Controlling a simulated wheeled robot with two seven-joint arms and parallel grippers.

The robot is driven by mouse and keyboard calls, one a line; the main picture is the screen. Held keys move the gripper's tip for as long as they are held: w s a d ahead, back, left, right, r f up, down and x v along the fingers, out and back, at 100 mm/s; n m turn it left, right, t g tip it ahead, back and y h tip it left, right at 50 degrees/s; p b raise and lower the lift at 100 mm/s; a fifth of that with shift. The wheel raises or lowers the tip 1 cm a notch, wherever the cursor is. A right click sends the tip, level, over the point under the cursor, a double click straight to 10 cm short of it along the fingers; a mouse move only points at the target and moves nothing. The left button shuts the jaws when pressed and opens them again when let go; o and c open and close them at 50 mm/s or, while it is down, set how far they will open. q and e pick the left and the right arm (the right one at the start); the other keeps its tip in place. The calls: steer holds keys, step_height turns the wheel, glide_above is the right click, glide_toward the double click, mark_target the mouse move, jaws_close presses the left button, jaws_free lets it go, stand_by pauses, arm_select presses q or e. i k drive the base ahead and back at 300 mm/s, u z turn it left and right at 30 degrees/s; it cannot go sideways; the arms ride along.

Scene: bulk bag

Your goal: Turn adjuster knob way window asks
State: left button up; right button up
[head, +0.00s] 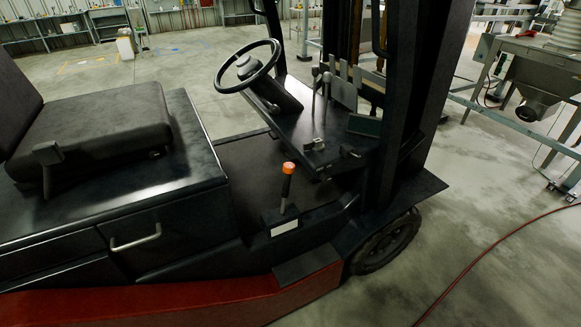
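A black hand lever (286,188) with an orange knob (289,168) on its top stands upright on the forklift's floor beside the seat base. A small pale rectangular window or label (284,227) sits on the dark housing at the lever's foot; any marking on it is too small to read. Small metal fittings (314,145) sit on the dash, and I cannot tell whether they turn. Neither of my grippers is in view, and nothing touches the lever or knob.
The forklift has a black seat (95,125), a steering wheel (228,90), a dark dash with upright levers, and a red lower body (190,305). A red hose (470,268) crosses the concrete floor at right. A grey hopper machine (545,60) stands at upper right.

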mark_target(289, 168)
steer(key=k, duration=1.3)
steer(key=z, duration=0.45)
steer(key=i, duration=0.5)
steer(key=z, duration=0.75)
steer(key=i, duration=1.75)
steer(key=u, duration=0.85)
